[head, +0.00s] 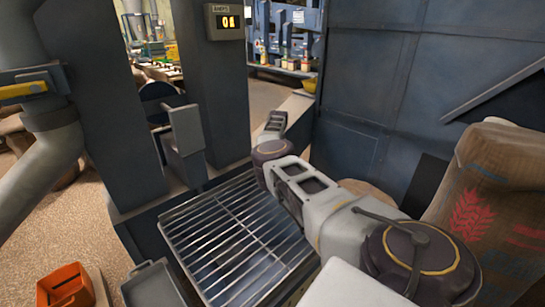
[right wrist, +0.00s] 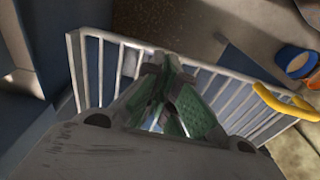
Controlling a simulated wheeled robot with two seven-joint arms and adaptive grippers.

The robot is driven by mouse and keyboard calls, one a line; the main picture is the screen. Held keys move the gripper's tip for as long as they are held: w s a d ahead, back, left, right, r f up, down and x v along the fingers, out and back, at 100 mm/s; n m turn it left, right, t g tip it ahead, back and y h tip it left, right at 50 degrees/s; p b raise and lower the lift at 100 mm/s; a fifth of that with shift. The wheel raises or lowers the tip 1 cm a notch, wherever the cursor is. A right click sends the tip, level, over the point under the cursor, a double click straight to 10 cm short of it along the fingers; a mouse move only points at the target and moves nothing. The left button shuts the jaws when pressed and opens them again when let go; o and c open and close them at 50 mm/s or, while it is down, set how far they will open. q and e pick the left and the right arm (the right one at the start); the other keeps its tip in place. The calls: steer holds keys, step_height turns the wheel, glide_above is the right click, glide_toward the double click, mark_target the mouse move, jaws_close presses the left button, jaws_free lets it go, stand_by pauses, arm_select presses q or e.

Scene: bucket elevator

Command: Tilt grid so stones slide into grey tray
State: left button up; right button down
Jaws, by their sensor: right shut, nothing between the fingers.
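The grid (head: 235,240) is a rectangular frame of thin metal bars, lying over a dark box in the head view. It also shows in the right wrist view (right wrist: 98,72) as pale bars. I cannot make out any stones on it. The grey tray (head: 155,285) is at the grid's lower left, partly cut off by the picture's edge. My right arm reaches over the grid's right side and hides part of it. My right gripper (right wrist: 164,70) is shut and empty, its greenish fingers in front of the bars; contact cannot be told. My left gripper is not in view.
An orange bin (head: 65,288) stands on the floor at lower left. A burlap sack (head: 490,185) is at the right. A dark post with a display (head: 226,24) rises behind the grid. A yellow curved bar (right wrist: 285,105) is right of the gripper.

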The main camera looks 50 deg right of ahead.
steer(key=shift+d+r, duration=0.3)
steer(key=shift+r, duration=0.55)
steer(key=shift+d+r, duration=0.25)
steer(key=shift+r, duration=0.6)
steer(key=shift+d+r, duration=0.3)
steer(key=shift+r, duration=0.55)
